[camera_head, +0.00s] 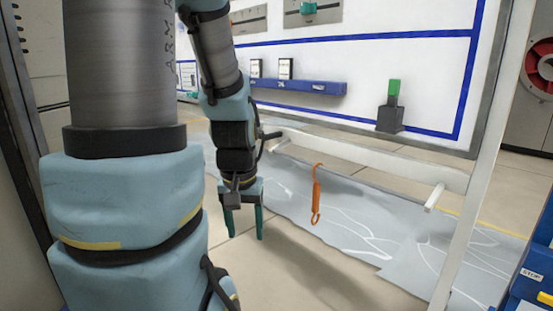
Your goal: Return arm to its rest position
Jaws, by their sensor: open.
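My gripper (245,221) hangs from my arm left of the picture's middle, fingers pointing down. Its two teal fingers are apart with nothing between them. An orange hook (316,197) is to the right of my gripper, clear of the fingers. It appears to hang below a white rail (385,160); what holds its upper end is hard to make out. The large near links of my arm cover the left side of the view.
A white post (484,150) stands at the right. Behind are a white wall panel with a blue shelf (298,86) and a dark block with a green top (393,90). A blue unit (532,275) with a STOP label is at lower right. The floor below my gripper is clear.

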